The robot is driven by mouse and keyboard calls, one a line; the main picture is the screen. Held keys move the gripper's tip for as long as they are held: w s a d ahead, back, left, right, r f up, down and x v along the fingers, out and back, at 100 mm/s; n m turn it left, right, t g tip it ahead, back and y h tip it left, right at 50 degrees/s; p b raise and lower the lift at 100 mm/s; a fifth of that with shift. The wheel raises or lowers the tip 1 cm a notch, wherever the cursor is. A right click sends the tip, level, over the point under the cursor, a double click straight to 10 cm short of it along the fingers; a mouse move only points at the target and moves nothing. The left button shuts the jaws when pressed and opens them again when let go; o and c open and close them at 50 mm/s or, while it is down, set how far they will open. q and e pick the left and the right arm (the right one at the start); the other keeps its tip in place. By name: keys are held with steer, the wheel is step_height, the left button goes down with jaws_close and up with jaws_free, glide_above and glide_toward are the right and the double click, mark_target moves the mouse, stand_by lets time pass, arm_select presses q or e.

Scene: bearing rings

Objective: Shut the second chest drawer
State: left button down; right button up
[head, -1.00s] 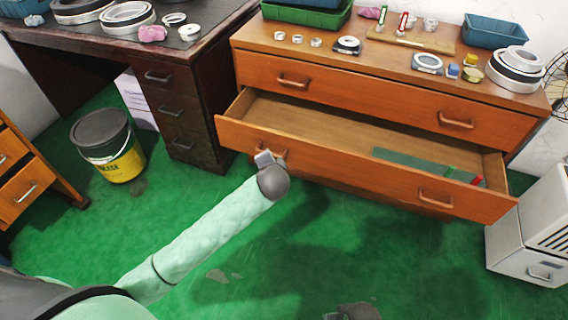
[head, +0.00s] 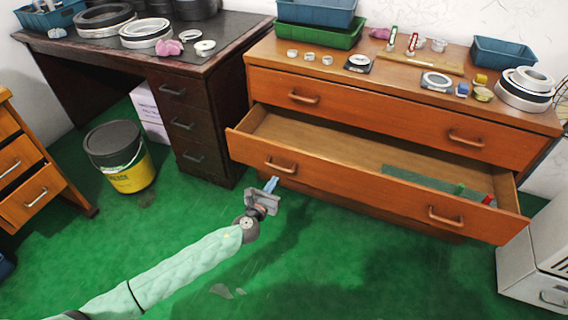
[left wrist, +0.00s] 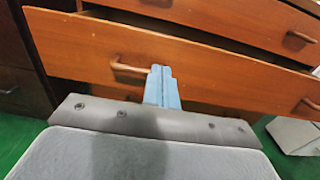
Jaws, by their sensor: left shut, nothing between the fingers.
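The wooden chest (head: 380,100) stands against the wall, and its second drawer (head: 350,183) is pulled open. The drawer front carries a left handle (head: 281,165) and a right handle (head: 445,215). A green flat piece and small red and green items lie inside at the right. My left gripper (head: 271,184) is shut and empty, in front of and just below the left handle. In the left wrist view its blue fingers (left wrist: 162,88) are together before the drawer front (left wrist: 190,62), right of the handle (left wrist: 130,68). I cannot tell whether they touch it. My right gripper is out of view.
Rings and trays stand on the chest top (head: 330,72). A dark desk (head: 225,100) is to the left, with a yellow and black bucket (head: 121,160) before it. A white cabinet (head: 535,255) stands at right. The green floor (head: 330,270) in front is mostly clear.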

mark_target(292, 151)
arm_select(q)
steer(key=x, duration=1.4)
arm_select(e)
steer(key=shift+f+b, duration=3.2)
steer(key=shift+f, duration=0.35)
arm_select(q)
steer(key=b+x, duration=0.1)
steer(key=x, duration=1.8)
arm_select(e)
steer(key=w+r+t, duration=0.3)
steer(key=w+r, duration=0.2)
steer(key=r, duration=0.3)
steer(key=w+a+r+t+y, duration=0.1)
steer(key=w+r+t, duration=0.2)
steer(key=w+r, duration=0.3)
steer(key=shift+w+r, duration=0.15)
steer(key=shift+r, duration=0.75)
arm_select(q)
steer(key=shift+f, duration=0.2)
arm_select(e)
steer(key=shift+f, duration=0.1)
